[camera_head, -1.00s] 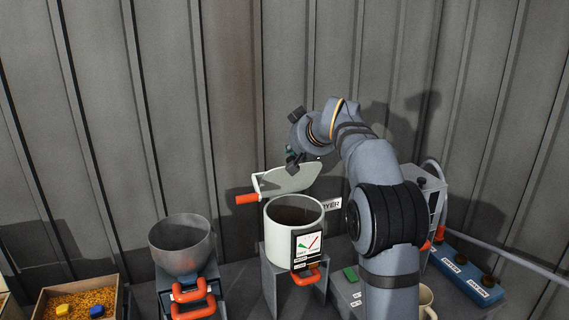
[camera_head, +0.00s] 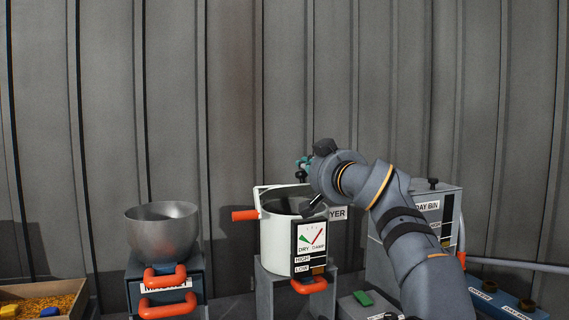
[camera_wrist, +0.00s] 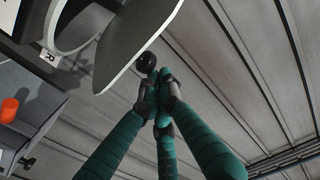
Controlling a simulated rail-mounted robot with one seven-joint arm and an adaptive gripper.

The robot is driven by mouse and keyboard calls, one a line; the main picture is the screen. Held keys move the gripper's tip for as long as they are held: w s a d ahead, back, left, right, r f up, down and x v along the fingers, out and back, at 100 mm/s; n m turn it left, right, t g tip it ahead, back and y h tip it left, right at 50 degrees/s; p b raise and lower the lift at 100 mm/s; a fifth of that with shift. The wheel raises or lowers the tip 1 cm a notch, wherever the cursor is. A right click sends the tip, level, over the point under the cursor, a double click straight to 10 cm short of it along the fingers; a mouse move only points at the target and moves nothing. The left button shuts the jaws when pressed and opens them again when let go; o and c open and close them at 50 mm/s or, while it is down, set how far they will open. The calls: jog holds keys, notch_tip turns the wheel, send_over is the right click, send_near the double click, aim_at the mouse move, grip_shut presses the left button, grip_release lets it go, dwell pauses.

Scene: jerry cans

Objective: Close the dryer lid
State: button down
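The dryer is a white drum (camera_head: 283,245) with a dry/damp dial on its front. In the head view my wrist hides part of the lid.
A metal bowl (camera_head: 162,228) on a stand with orange handles is left of the dryer. A crate of yellow grains (camera_head: 45,305) lies far left. The day bin (camera_head: 448,215) is behind my arm at right. A ribbed wall (camera_head: 230,90) closes off the back.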

jog(key=f+t+b, duration=0.1)
jog(key=f+b, duration=0.1)
jog(key=b, duration=0.2)
jog(key=s+f+t+b, duration=0.1)
jog(key=f+b, duration=0.1)
jog(key=b, duration=0.2)
jog(key=s+d+f+t+y+b, duration=0.1)
jog(key=b, duration=0.3)
jog(key=shift+s+f, duration=0.25)
jog(key=shift+f, duration=0.15)
jog(key=f+b, duration=0.1)
jog(key=b, duration=0.2)
jog(key=shift+s+f, duration=0.15)
jog(key=shift+s, duration=0.05)
notch_tip(320, 180, up, 5)
jog(key=p, duration=0.5)
jog(key=b, duration=0.6)
send_near(303, 187)
jog(key=s, duration=0.1)
jog(key=s+d+r, duration=0.1)
jog(key=s, duration=0.2)
jog(key=shift+d+r, duration=0.4)
